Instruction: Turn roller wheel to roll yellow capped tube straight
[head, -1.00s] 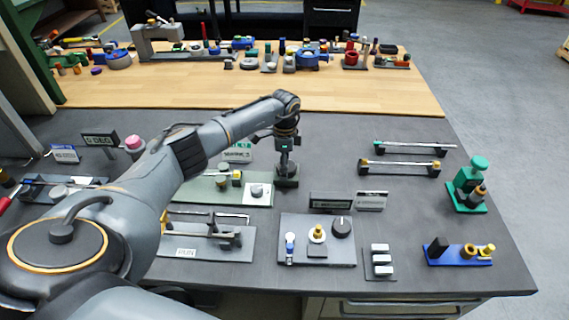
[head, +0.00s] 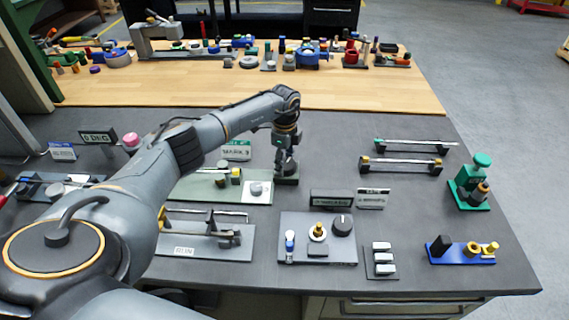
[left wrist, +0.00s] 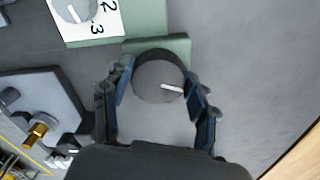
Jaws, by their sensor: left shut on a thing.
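A tube with yellow caps (head: 400,164) lies across a dark rack at the right of the grey bench in the head view. My left gripper (head: 286,168) is well to the left of it, pointing down over a small dark block. In the left wrist view the fingers of my left gripper (left wrist: 161,92) stand on both sides of a dark round knob (left wrist: 155,72) with a white mark, and are shut on it. The knob sits at the end of a grey-green base. I cannot tell whether this knob is the roller wheel. My right gripper is out of view.
A green-capped tube (head: 415,142) lies behind the yellow-capped one. A green press-like device (head: 481,165) stands at the right. A plate with a dark dial (head: 342,224) and a white numbered dial (head: 256,189) are near my left gripper. The bench between gripper and tubes is mostly clear.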

